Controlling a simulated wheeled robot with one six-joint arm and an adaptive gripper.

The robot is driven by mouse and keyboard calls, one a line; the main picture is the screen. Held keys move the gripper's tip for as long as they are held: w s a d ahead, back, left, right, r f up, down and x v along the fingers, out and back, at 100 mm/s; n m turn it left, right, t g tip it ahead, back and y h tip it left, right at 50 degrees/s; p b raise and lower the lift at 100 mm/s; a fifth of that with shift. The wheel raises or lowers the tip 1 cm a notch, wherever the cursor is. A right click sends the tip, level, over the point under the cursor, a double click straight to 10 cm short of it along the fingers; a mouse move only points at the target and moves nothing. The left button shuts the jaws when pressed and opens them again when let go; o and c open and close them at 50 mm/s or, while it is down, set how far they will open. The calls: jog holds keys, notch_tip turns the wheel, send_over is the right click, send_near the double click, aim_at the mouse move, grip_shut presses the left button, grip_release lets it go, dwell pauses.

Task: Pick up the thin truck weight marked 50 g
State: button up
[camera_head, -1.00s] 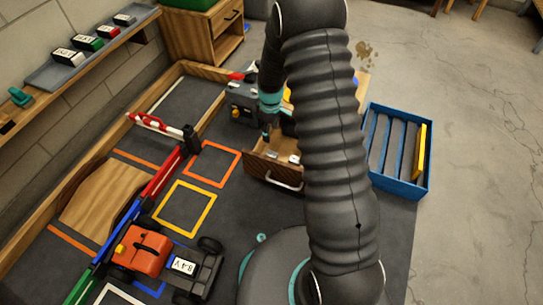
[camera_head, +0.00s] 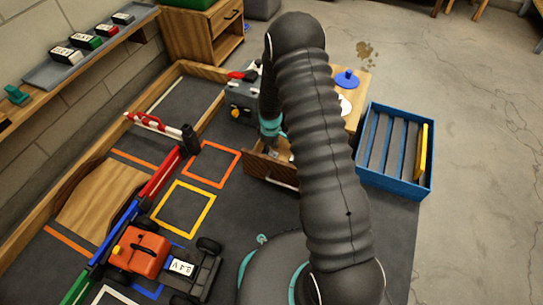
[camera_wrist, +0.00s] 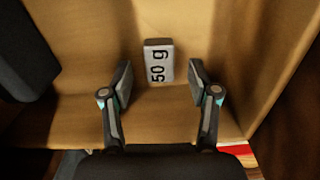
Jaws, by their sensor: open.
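The truck weight (camera_wrist: 159,62) is a small pale block with "50 g" on its top face. It lies on the wooden floor of an open drawer in the wrist view. My gripper (camera_wrist: 160,82) is open, with one finger on each side of the weight's near part and a gap on both sides. The fingers do not appear to touch it. In the head view the wooden drawer (camera_head: 262,170) is partly hidden by my arm, and the weight cannot be made out there.
The drawer's wall (camera_wrist: 276,60) rises at the right of my gripper. A dark block (camera_wrist: 20,55) stands at the left. A blue crate (camera_head: 397,187) stands right of my arm. An orange truck (camera_head: 140,252) stands on the floor mat at the lower left.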

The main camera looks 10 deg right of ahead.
jog(key=shift+f, duration=0.65)
jog(key=shift+c, duration=0.2)
grip_shut()
jog(key=shift+r, duration=0.1)
